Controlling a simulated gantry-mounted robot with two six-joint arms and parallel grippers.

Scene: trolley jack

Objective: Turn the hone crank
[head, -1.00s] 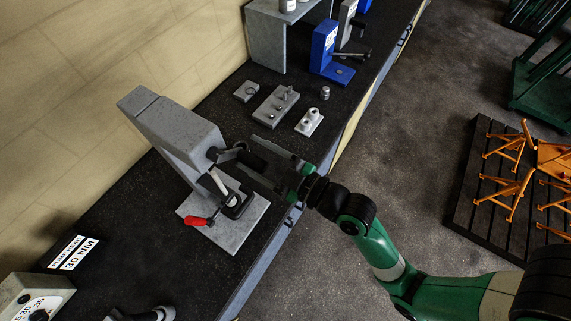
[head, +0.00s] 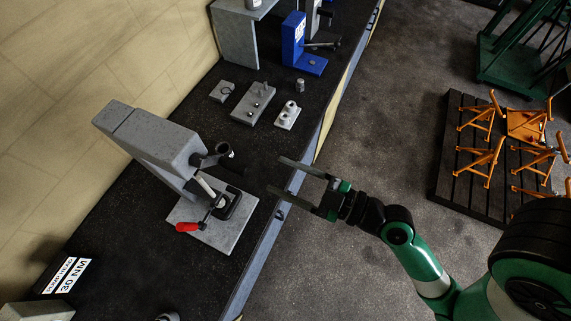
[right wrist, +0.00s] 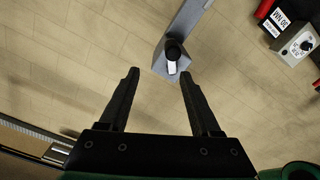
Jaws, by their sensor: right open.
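The grey hone machine (head: 165,140) stands on the bench with its base plate (head: 228,232) and a red-tipped lever (head: 187,227) at its front. Its black hone crank (head: 224,149) sticks out from the side of the head toward my right arm. My right gripper (head: 276,175) is open and empty, to the right of the crank and apart from it, over the bench's front edge. In the right wrist view, the crank's dark end (right wrist: 174,51) shows beyond the open fingers (right wrist: 158,72), nearer the right finger. My left gripper is not in view.
Behind the hone are small grey blocks (head: 253,105) and a blue stand (head: 293,40) on the bench. A black box with a white label (head: 66,274) lies at the near left. Orange stands (head: 482,160) rest on a dark pallet at the right.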

